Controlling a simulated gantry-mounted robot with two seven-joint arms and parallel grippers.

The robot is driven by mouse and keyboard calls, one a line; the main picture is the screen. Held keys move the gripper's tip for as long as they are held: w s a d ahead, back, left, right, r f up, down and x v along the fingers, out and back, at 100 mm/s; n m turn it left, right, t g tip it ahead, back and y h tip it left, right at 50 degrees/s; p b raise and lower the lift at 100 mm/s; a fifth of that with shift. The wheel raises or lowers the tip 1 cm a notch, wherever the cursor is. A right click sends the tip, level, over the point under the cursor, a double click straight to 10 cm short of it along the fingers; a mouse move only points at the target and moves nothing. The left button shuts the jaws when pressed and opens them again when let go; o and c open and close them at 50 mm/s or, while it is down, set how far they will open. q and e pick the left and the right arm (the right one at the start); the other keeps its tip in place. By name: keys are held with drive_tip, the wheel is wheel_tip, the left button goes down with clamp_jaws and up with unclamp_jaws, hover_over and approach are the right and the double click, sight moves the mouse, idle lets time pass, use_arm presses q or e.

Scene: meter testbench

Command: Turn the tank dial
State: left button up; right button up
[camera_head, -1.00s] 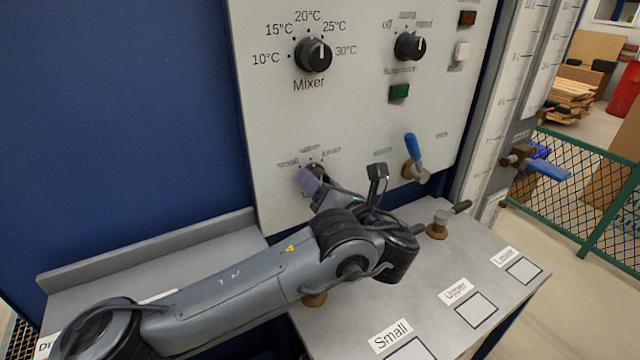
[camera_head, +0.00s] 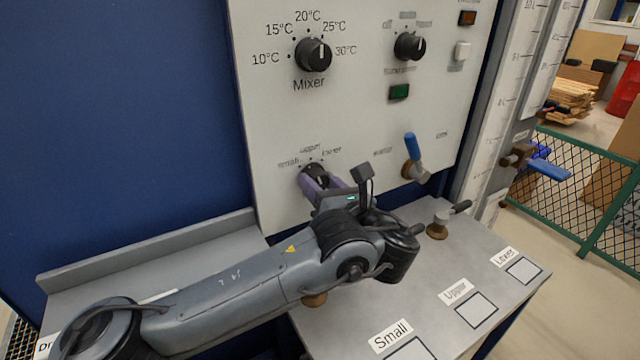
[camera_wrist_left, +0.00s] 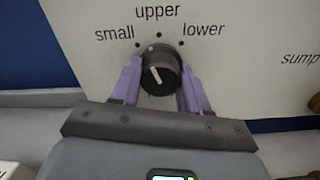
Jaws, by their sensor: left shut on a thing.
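The tank dial (camera_head: 317,171) is a black round knob low on the panel, with "small", "upper" and "lower" marked around it. In the left wrist view the dial (camera_wrist_left: 160,72) has a white pointer line that points up and slightly left, between the "small" and "upper" marks. My left gripper (camera_head: 320,181) has two purple fingers, one on each side of the dial, and is shut on it. The fingers also show in the left wrist view (camera_wrist_left: 160,88). The gripper hides the label below the dial. My right gripper is not in view.
The Mixer dial (camera_head: 313,55) and another black dial (camera_head: 409,46) sit higher on the panel. A blue-handled valve (camera_head: 414,155) is right of my gripper. A grey-handled valve (camera_head: 440,220) stands on the ledge, near the labelled squares.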

use_arm(q)
drive_tip(key=n, duration=0.3)
drive_tip(key=shift+n+b, duration=0.3)
drive_tip(key=shift+b, duration=0.1)
drive_tip(key=shift+n, duration=0.6)
drive_tip(key=o, duration=1)
drive_tip(key=shift+s+d, duration=0.1)
